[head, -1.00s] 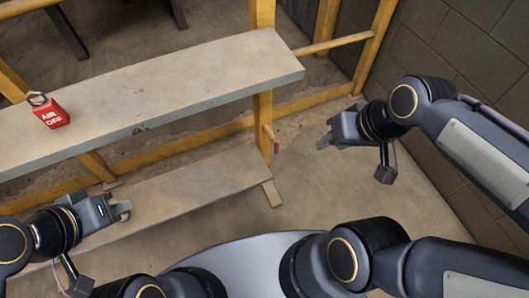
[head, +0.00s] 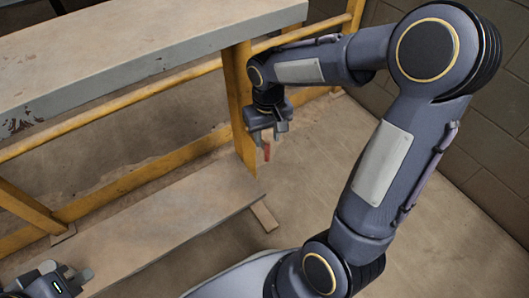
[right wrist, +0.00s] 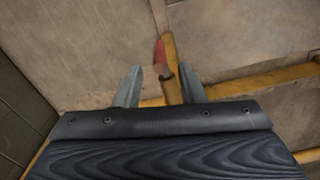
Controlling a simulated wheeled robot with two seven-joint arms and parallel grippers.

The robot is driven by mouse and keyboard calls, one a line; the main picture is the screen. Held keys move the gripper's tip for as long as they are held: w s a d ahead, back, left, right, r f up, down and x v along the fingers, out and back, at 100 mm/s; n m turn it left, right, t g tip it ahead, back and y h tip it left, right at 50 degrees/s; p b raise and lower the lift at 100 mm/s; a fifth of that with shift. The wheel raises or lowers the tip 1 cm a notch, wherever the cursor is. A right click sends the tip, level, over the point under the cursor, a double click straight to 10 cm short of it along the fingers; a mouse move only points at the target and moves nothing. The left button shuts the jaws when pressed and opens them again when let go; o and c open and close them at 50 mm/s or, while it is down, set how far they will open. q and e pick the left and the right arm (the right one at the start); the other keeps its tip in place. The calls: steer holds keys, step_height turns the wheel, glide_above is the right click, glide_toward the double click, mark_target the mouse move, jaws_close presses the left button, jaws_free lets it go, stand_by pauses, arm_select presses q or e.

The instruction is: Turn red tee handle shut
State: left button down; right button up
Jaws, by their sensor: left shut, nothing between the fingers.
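The red tee handle (head: 266,152) is on the yellow post below the grey upper plank. It hangs just under my right gripper (head: 268,130) in the head view and is small there. In the right wrist view the red handle (right wrist: 161,54) shows just beyond the fingertips, in the gap between them. My right gripper (right wrist: 160,78) is open with its fingers apart, and I cannot tell whether it touches the handle. My left gripper (head: 78,276) is shut and empty at the lower left, over the lower plank and away from the handle.
The yellow post (head: 238,100) stands beside my right gripper. The grey upper plank (head: 130,45) runs above, and a lower plank (head: 150,225) lies near the floor. A block wall (head: 490,165) is at the right. Bare floor lies right of the post.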

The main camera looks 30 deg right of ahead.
mark_target(267, 151)
step_height(267, 151, down, 7)
steer(key=b, duration=0.2)
steer(key=shift+r+b, duration=0.15)
steer(key=shift+b, duration=0.25)
jaws_close()
